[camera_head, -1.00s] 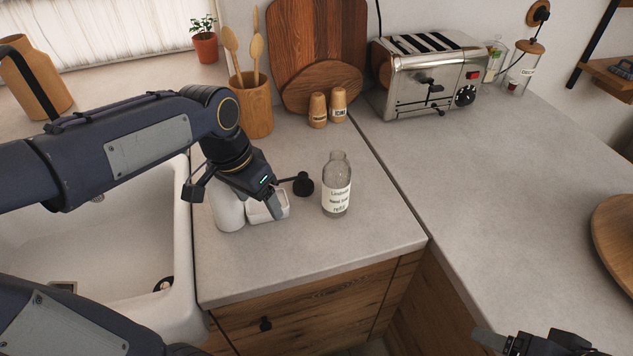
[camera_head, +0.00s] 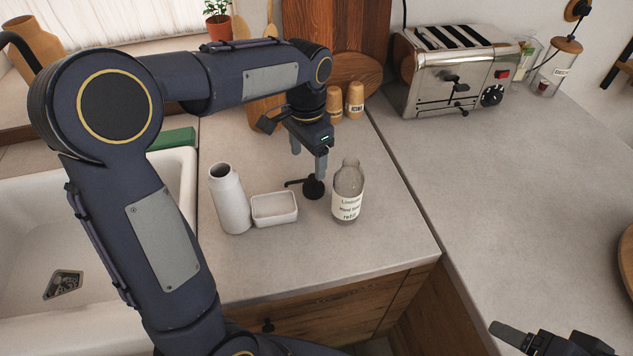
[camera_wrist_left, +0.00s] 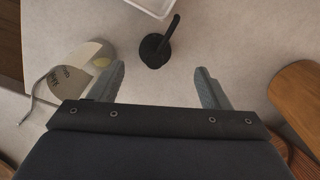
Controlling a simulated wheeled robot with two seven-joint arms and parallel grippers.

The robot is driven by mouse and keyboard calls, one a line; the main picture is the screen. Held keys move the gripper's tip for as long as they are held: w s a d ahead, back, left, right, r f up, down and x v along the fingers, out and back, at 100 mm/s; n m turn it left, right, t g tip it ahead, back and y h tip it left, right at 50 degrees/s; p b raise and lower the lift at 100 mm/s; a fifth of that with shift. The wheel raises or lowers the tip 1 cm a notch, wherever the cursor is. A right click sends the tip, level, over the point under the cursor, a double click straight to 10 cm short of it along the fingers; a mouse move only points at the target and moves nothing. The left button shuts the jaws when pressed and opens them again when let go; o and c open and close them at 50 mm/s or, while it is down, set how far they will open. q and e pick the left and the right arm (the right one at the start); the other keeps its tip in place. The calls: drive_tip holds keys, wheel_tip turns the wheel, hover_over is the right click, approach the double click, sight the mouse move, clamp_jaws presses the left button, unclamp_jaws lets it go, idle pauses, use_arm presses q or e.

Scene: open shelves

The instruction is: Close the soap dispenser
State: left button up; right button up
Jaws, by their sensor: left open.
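The white bottle (camera_head: 229,200) stands upright on the counter with its top open. A black pump head (camera_head: 313,187) with a thin spout stands separate from it on the counter, between the soap dish and the glass bottle. My left gripper (camera_head: 308,158) is open and empty, just above and behind the pump head. In the left wrist view, the pump head (camera_wrist_left: 155,48) shows just beyond the gap between the two open fingers (camera_wrist_left: 159,72). My right gripper (camera_head: 535,342) is partly in view at the bottom right; its opening is unclear.
A white soap dish (camera_head: 274,209) is beside the white bottle. A labelled glass refill bottle (camera_head: 348,193) stands close right of the pump head. The sink (camera_head: 50,240) is left. Wooden shakers (camera_head: 354,100) and a toaster (camera_head: 455,75) are behind.

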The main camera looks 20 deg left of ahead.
sight(314, 180)
use_arm(q)
drive_tip(key=shift+s, duration=0.15)
drive_tip(key=shift+f, duration=1.3)
drive_tip(key=f, duration=0.3)
drive_tip(key=d+f, duration=0.1)
drive_tip(key=shift+w+f+p, duration=0.15)
drive_tip(key=shift+w+p, duration=0.15)
drive_tip(key=shift+w, duration=0.05)
drive_tip(key=shift+f, duration=0.45)
drive_tip(key=shift+c, duration=0.4)
drive_tip(key=c, duration=1)
